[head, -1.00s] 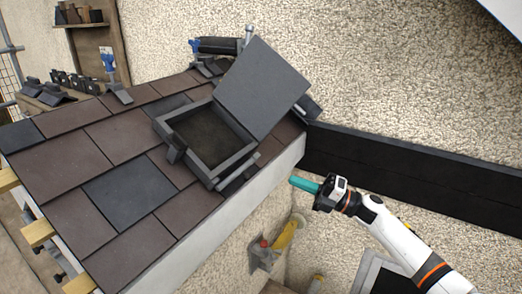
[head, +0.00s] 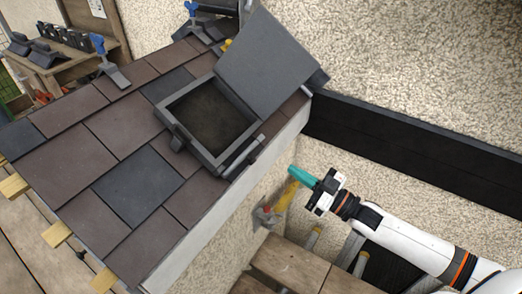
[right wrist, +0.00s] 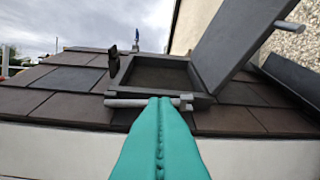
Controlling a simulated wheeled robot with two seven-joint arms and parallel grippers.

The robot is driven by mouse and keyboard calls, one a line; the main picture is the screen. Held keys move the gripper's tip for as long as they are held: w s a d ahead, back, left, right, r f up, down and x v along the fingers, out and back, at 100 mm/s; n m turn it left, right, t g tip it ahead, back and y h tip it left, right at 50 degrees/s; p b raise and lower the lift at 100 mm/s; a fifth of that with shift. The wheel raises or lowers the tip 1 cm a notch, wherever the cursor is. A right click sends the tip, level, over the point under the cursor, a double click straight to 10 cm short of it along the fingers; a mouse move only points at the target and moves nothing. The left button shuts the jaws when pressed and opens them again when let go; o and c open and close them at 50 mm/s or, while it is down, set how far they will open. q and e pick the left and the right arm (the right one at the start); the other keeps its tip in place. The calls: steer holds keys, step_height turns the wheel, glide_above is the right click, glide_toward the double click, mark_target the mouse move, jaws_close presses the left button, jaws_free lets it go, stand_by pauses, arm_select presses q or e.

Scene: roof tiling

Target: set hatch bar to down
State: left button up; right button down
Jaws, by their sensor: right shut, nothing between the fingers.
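The roof hatch has a dark square frame (head: 217,159) and its flat grey lid (head: 262,62) stands open, tilted up. A light grey bar (head: 242,158) lies along the frame's lower right side. In the right wrist view the bar (right wrist: 135,102) runs across the front of the hatch, just beyond my fingertips. Whether they touch it cannot be told there. My right gripper (head: 293,170) has teal fingers, shut and empty, and in the head view it is right of the roof edge, apart from the hatch. My left gripper is not in view.
Brown and grey tiles (head: 85,160) cover the sloping roof. A blue-handled clamp (head: 99,45) stands at its upper edge. A rough wall (head: 420,70) with a dark band (head: 400,140) bounds the right. A yellow tool (head: 285,195) is below my gripper.

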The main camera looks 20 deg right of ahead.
steer(key=f+x, duration=0.2)
steer(key=x, duration=0.9)
steer(key=shift+w+a+f, duration=0.2)
steer(key=shift+w+f, duration=0.1)
steer(key=shift+w, duration=0.15)
steer(key=shift+f, duration=0.1)
steer(key=shift+w+a+f, duration=0.1)
steer(key=shift+w+f, duration=0.4)
steer(key=shift+f, duration=0.1)
steer(key=shift+r, duration=0.1)
